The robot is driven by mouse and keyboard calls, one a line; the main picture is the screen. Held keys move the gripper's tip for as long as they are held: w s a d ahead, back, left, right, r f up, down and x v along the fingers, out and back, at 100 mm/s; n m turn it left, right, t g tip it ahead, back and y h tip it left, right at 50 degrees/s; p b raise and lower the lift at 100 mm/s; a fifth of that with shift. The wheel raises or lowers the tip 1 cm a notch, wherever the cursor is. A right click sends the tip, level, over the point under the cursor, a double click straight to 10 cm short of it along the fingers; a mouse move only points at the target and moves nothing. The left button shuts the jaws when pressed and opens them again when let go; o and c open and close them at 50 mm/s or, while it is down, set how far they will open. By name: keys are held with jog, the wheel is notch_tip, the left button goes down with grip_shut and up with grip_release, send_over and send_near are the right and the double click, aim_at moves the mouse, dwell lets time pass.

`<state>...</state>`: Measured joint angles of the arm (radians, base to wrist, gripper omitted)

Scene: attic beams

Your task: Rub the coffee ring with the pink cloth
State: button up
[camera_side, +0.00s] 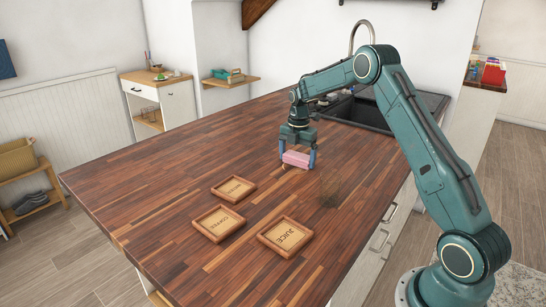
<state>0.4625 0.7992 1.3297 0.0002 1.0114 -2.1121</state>
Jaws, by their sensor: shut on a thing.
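My gripper (297,156) points down over the wooden counter and is shut on the pink cloth (295,159), a small folded block between the two blue fingers. The cloth is at or just above the counter; I cannot tell whether it touches. Three square wooden plaques lie to the front left: one reads COFFEE (218,223), one reads JUICE (285,237), and the back one (233,189) is too small to read. I cannot make out a clear coffee ring on the dark wood.
A faint see-through shape (330,189), perhaps a glass, is on the counter right of and nearer than the cloth. A dark sink (362,112) with a tall tap (362,28) lies behind. The left of the counter (150,185) is clear.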

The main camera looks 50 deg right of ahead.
aim_at(289, 173)
jog(key=shift+a, duration=2.85)
jog(key=shift+d, duration=3.7)
jog(key=shift+s+d, duration=0.15)
jog(key=shift+s, duration=0.35)
jog(key=shift+a, duration=4.05)
jog(key=shift+d, duration=4)
jog(key=shift+r, duration=4.1)
